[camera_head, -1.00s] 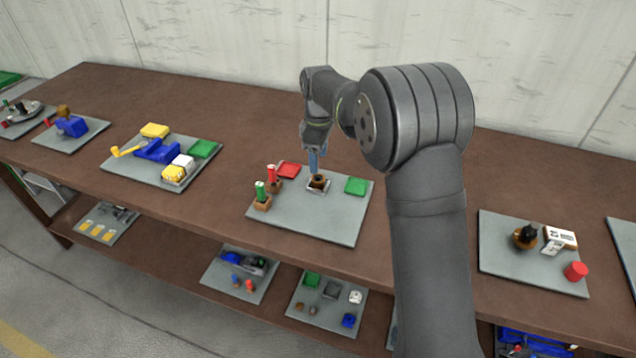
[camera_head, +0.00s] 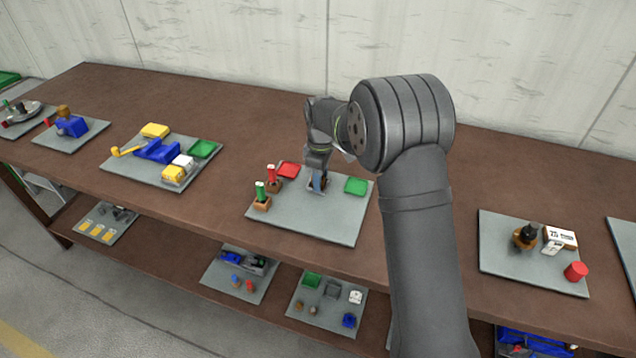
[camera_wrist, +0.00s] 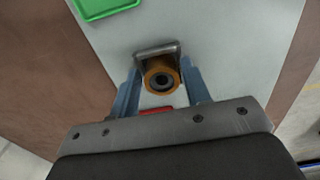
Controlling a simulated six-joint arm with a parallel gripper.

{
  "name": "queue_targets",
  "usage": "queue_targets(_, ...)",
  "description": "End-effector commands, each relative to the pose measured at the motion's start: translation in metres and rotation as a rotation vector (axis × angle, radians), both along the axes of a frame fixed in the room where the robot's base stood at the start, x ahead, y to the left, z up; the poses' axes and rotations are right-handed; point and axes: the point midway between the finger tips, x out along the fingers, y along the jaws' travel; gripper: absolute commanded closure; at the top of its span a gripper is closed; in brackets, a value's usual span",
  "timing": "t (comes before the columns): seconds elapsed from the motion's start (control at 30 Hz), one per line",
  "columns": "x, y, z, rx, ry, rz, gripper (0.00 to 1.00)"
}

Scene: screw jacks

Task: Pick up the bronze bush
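The bronze bush (camera_wrist: 162,80) is a brown-gold ring with a dark bore. In the wrist view it sits in front of a grey metal holder (camera_wrist: 158,49) on the grey mat, between my gripper's two blue fingers. My gripper (camera_wrist: 160,88) is open, with a finger on each side of the bush and a visible gap at both sides. In the head view my gripper (camera_head: 319,182) is low over the middle mat, and it hides most of the bush there.
The grey mat (camera_head: 315,222) also holds a green tray (camera_head: 356,186), a red tray (camera_head: 288,170), and green (camera_head: 260,190) and red (camera_head: 271,175) pieces standing in brown blocks. The mat's front is clear. Other mats with parts lie to the left and right.

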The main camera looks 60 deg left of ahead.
Motion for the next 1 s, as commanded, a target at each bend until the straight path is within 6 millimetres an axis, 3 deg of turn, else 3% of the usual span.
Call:
queue_targets(0.03,0.0,0.0,0.0,0.0,0.0,0.0,0.67)
queue_targets(0.2,0.0,0.0,0.001,0.001,-0.001,0.0,0.97)
queue_targets(0.57,0.0,0.0,0.008,0.001,0.0,0.0,0.97)
queue_targets(0.8,0.0,0.001,0.042,0.004,-0.001,0.0,0.97)
queue_targets(1.0,0.033,-0.032,0.069,0.002,-0.001,-0.005,0.97)
